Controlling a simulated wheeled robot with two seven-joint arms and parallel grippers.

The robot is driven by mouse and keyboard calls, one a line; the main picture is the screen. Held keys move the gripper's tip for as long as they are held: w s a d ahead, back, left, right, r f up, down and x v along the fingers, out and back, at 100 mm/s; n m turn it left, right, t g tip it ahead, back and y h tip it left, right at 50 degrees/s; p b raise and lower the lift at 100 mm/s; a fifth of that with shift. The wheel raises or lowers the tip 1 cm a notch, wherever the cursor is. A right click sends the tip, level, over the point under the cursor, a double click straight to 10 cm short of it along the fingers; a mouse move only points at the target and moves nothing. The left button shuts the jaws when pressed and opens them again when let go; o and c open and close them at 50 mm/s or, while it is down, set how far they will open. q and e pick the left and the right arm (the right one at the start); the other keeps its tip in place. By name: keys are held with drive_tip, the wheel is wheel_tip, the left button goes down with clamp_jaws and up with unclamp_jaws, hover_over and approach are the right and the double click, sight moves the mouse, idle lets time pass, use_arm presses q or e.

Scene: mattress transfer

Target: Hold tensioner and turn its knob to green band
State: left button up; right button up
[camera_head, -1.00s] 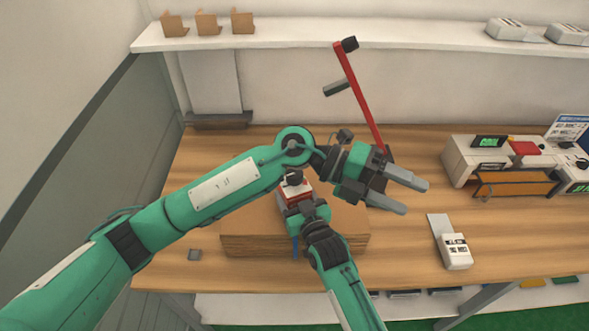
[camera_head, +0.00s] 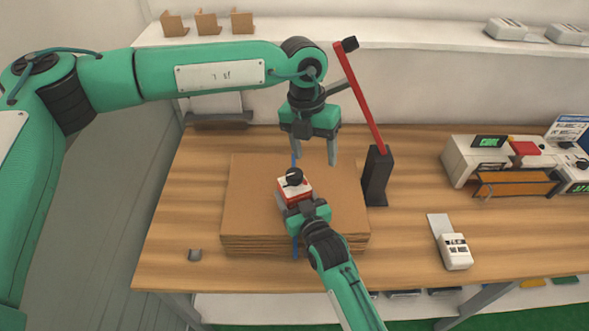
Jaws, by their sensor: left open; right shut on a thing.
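The tensioner (camera_head: 295,190) is a small red and white block with a black knob (camera_head: 293,177) on top. It is at the cardboard stack (camera_head: 250,210), by a blue strap (camera_head: 295,246) that runs over the stack. My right gripper (camera_head: 299,204) is shut on the tensioner from the near side. My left gripper (camera_head: 315,162) is open and empty, fingers pointing down, above and just beyond the knob, apart from it. The green band is too small to make out.
A red lever arm on a black post (camera_head: 377,177) stands right of the stack. A white handheld device (camera_head: 455,251) lies at the front right. Grey-white machines (camera_head: 490,160) stand at the right. A shelf (camera_head: 400,48) runs along the back wall. The table's left side is mostly clear.

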sight(294, 173)
use_arm(q)
drive_tip(key=w+a+r+t+y, duration=0.1)
drive_tip(key=w+a+r+y, duration=0.1)
drive_tip(key=w+a, duration=0.15)
drive_tip(key=shift+n, duration=0.4)
drive_tip(key=f, duration=1.1)
drive_tip(key=shift+s+a+f, duration=0.1)
drive_tip(key=shift+a+f, duration=0.15)
drive_tip(key=shift+f, duration=0.05)
drive_tip(key=c, duration=1)
